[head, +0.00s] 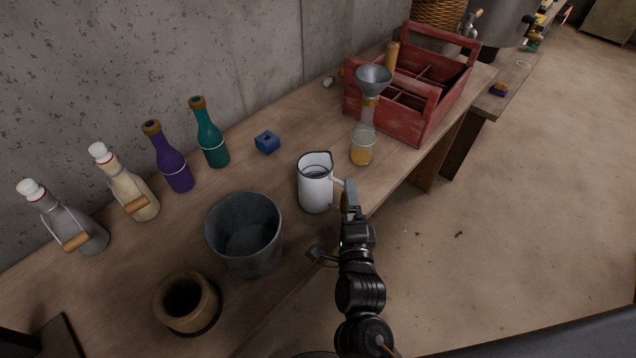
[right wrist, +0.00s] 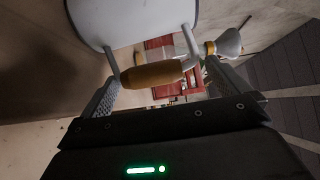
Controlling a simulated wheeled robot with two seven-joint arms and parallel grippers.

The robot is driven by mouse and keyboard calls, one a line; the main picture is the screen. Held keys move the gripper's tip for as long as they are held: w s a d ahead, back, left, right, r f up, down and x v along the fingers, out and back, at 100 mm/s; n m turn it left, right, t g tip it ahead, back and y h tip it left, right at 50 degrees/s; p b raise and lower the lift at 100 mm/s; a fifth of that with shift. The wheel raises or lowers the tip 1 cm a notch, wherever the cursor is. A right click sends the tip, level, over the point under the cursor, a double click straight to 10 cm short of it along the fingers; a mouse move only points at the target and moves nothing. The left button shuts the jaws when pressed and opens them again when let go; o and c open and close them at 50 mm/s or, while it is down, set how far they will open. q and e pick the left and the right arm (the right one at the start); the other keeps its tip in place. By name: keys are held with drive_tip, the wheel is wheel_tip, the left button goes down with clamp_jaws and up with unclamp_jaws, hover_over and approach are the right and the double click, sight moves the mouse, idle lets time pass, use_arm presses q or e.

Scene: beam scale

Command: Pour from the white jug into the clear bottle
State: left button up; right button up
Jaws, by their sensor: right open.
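The white jug (head: 314,186) stands upright on the wooden table in the head view, its handle toward my right gripper. In the right wrist view the jug (right wrist: 135,18) fills the top. Its brown handle grip (right wrist: 152,74) lies between the two open fingers of my right gripper (right wrist: 160,88). In the head view the right gripper (head: 348,195) is beside the jug's handle. The clear bottle (head: 362,146) stands behind and right of the jug, with some amber content at its bottom. A grey funnel (head: 373,80) sits in its neck. My left gripper is not in view.
A red wooden crate (head: 412,118) stands right behind the bottle. A grey bucket (head: 246,235) and a brown pot (head: 186,302) stand left of the jug. A small blue block (head: 267,142) lies behind the jug. The table's front edge is close to the jug.

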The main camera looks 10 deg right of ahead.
sight(326, 190)
drive_tip(key=w+p, duration=0.1)
drive_tip(key=w, duration=0.3)
drive_tip(key=shift+w, duration=0.1)
drive_tip(key=shift+w+d+f+p, duration=0.1)
drive_tip(key=shift+w+d+p, duration=0.05)
drive_tip(key=shift+w+p, duration=0.15)
drive_tip(key=c, duration=1.2)
